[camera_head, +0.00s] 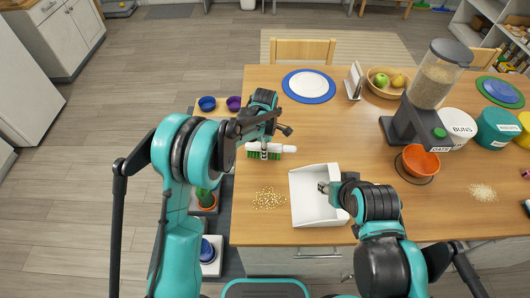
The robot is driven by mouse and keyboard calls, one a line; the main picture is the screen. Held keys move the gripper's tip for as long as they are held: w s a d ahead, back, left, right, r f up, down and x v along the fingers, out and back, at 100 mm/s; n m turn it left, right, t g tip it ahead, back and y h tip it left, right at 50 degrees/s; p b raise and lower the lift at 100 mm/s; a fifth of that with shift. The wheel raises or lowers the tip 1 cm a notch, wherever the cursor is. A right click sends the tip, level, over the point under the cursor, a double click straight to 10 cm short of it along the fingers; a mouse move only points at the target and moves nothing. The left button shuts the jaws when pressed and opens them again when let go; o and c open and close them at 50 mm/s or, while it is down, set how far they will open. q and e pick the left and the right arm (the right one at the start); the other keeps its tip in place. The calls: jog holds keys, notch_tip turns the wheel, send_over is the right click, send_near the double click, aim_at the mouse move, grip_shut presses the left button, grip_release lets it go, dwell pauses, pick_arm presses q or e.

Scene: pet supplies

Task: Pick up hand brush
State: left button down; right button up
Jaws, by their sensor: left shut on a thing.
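The hand brush has a white handle (286,149) pointing right and green bristles (257,156) facing down. It is over the left part of the wooden table. My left gripper (266,139) comes down on it from above and is shut on it. I cannot tell whether the bristles touch the table. A white dustpan (306,210) lies at the table's front. My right gripper (324,187) is at its right side, with its fingertips over the pan's inside. My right arm covers part of the pan, and whether those fingers are closed is unclear.
Small pale pellets (268,199) lie scattered left of the dustpan, and another patch (482,192) lies at right. A food dispenser (428,85), an orange bowl (420,160) and a blue-white plate (308,86) stand farther back. The table's left edge is close to the brush.

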pick_arm(q)
notch_tip(320, 180, up, 2)
jog(key=shift+r, duration=0.1)
jog(key=s+d+r+p, duration=0.1)
jog(key=s+d+r, duration=0.2)
jog(key=d+r, duration=0.4)
jog(key=d, duration=0.4)
jog(key=shift+d+p, duration=0.15)
jog(key=shift+p, duration=0.25)
jog(key=shift+f, duration=0.15)
